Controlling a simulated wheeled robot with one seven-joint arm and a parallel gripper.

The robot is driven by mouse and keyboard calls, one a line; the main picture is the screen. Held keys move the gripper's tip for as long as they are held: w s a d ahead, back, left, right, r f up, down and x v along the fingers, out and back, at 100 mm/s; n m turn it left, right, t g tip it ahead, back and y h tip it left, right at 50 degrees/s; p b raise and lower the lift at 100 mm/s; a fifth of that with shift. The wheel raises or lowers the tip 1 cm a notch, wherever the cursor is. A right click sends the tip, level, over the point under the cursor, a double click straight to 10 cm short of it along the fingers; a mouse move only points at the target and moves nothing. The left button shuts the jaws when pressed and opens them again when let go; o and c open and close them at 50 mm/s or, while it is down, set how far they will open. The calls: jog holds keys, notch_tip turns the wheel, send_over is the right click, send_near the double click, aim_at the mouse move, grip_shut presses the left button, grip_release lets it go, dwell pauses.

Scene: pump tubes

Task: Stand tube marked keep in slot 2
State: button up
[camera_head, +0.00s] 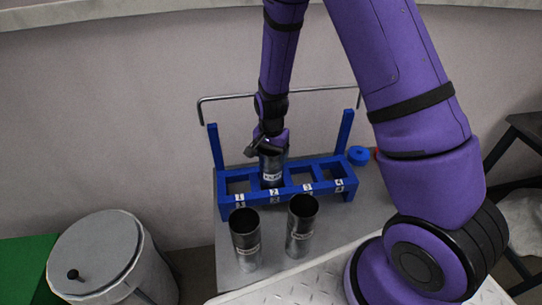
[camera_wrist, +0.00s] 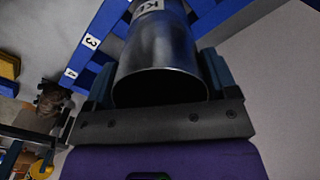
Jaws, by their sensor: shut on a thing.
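My gripper (camera_head: 268,150) is shut on a dark metal tube (camera_head: 272,172) with a white label. In the wrist view the same tube (camera_wrist: 160,55) sits between the jaws, and its label, cut off by the frame edge, starts with what looks like "KE". The tube is about upright at slot 2 of the blue rack (camera_head: 345,190), with its lower end in the slot opening behind the front rail. I cannot tell whether it rests on the bottom. Slots 1, 3 and 4 look empty.
Two more labelled metal tubes stand in front of the rack, one left (camera_head: 246,240) and one right (camera_head: 302,226). A blue ring-like part (camera_head: 358,155) lies right of the rack. A lidded metal bin (camera_head: 110,262) stands at the left. A bent rail (camera_head: 235,97) runs behind.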

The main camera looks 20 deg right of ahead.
jog(key=shift+f, duration=0.5)
jog(key=o, duration=1.6)
jog(key=shift+f, duration=0.15)
notch_tip(320, 180, up, 13)
jog(key=shift+f, duration=0.2)
